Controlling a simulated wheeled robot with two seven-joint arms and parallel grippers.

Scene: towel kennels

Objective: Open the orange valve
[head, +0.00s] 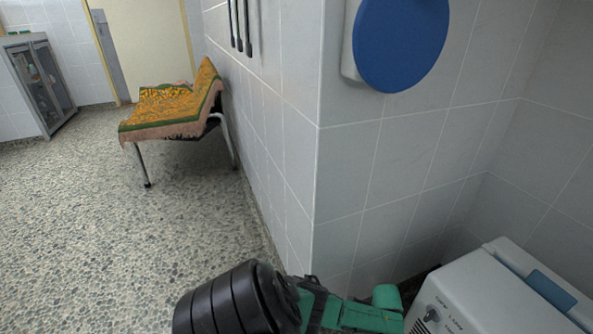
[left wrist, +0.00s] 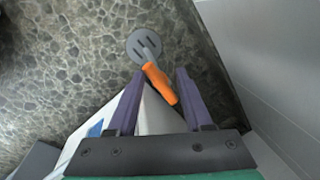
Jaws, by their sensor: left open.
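The orange valve handle (left wrist: 161,86) shows in the left wrist view as a short orange lever. It reaches from a grey round slotted plate (left wrist: 144,45) near the pebbled floor. My left gripper (left wrist: 158,74) is open, with its two purple fingers spread. The valve does not show in the head view, where a wall corner and my own arm fill that area. My right gripper is not in view.
A white appliance (head: 478,296) with a knob stands at the lower right of the head view, close to my arm. A tiled wall corner (head: 318,200) juts out at the centre. A towel-covered bench (head: 165,117) stands further back. The floor (head: 85,235) at left is clear.

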